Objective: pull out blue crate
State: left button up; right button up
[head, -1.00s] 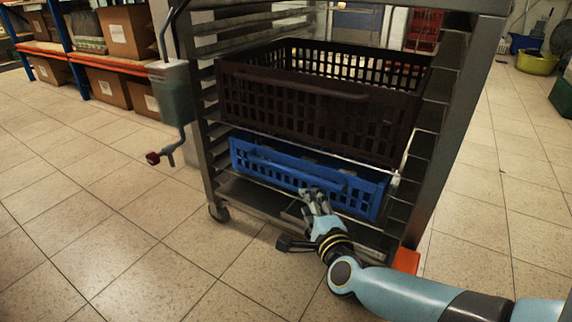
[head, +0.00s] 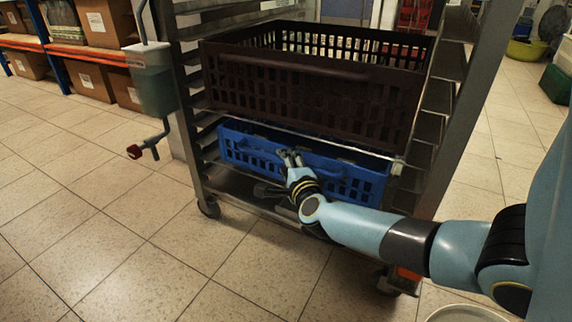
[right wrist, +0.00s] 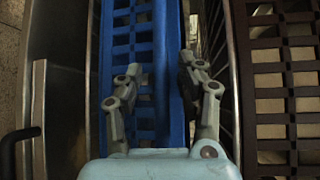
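The blue crate (head: 236,147) sits low in the metal rack, under a dark brown crate (head: 255,84). My right gripper (head: 290,157) is at the middle of the blue crate's front, by its handle. In the right wrist view, my right gripper (right wrist: 160,68) has its two fingers apart, one on each side of the blue handle bar (right wrist: 166,85). Some gap seems to remain beside the bar; whether a finger touches it I cannot tell. The blue crate's inside is mostly hidden. My left gripper is not in view.
The wheeled metal rack (head: 447,150) has uprights close on both sides of the crates. Shelves with cardboard boxes (head: 104,22) stand at the back left. The tiled floor (head: 110,230) in front and to the left is clear.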

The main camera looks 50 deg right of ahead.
jog(key=shift+w, duration=0.15)
jog(key=shift+c, duration=0.4)
grip_shut()
